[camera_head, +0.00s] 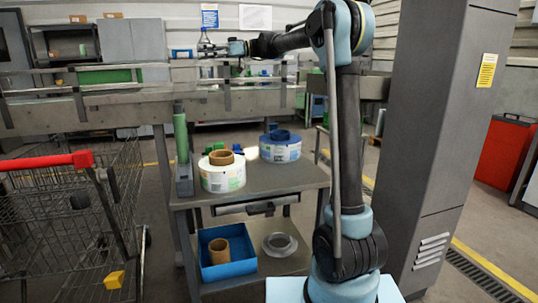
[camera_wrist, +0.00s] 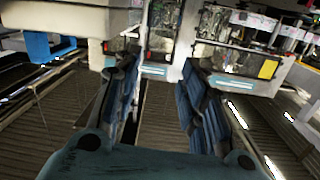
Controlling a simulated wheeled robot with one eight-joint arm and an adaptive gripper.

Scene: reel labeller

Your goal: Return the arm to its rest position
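My arm (camera_head: 350,140) rises from its pale blue base, bends at the top and reaches left. My gripper (camera_head: 204,48) is at its end, held high in front of the conveyor. In the wrist view my gripper (camera_wrist: 157,68) has its two dark blue fingers spread apart, with nothing between them. No object hangs from it in the head view.
A grey cart (camera_head: 262,180) holds a white reel (camera_head: 222,178) and a blue reel (camera_head: 280,150). A blue bin (camera_head: 222,270) is on its lower shelf. A conveyor (camera_head: 130,108) runs behind. A shopping cart (camera_head: 60,210) stands left, a grey pillar (camera_head: 440,140) right.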

